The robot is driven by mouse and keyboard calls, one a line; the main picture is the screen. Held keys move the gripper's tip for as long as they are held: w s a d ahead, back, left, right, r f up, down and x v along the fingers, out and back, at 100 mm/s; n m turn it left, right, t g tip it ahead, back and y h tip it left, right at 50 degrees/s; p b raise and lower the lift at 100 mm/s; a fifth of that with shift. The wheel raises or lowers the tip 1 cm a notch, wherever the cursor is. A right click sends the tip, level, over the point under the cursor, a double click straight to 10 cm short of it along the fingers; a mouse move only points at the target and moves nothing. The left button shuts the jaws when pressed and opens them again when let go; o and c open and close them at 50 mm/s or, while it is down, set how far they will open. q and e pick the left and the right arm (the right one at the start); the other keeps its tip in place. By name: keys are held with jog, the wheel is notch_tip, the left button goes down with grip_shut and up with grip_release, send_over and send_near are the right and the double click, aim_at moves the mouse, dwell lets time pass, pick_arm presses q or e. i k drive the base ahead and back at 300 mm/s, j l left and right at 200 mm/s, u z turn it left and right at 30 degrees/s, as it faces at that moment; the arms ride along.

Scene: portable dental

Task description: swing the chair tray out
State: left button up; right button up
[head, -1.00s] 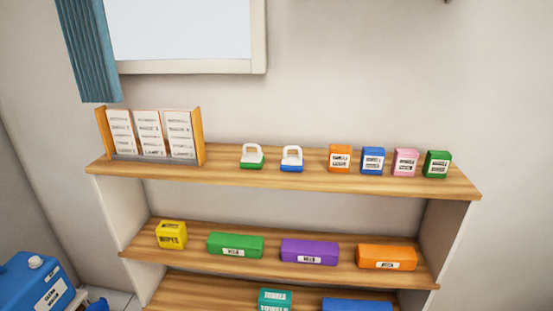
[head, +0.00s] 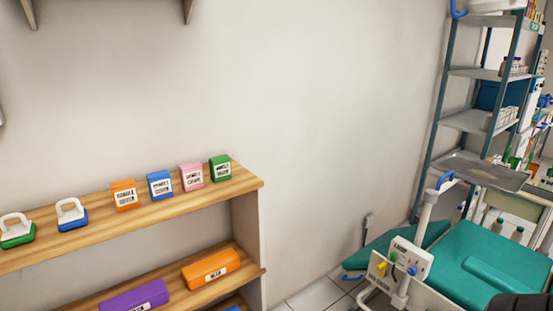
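The teal dental chair (head: 505,262) is at the lower right of the head view, partly cut off by the frame edge. A white post (head: 425,215) with a blue handle (head: 445,180) on top rises beside it. A flat grey metal tray (head: 488,170) lies level just right of the post top. It overlaps the shelf rack behind, and I cannot tell exactly how it joins the post. A white panel (head: 408,260) with coloured knobs sits low on the post. Neither gripper is in view.
A wooden shelf unit (head: 140,216) with small labelled boxes stands against the wall at left. A tall metal rack (head: 437,120) stands behind the chair. Some tiled floor (head: 318,294) shows between the shelf unit and chair. A dark shape (head: 522,303) crosses the bottom right corner.

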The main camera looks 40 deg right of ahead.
aim_at(495, 177)
jog(key=z, duration=2.7)
jog(key=i, duration=0.1)
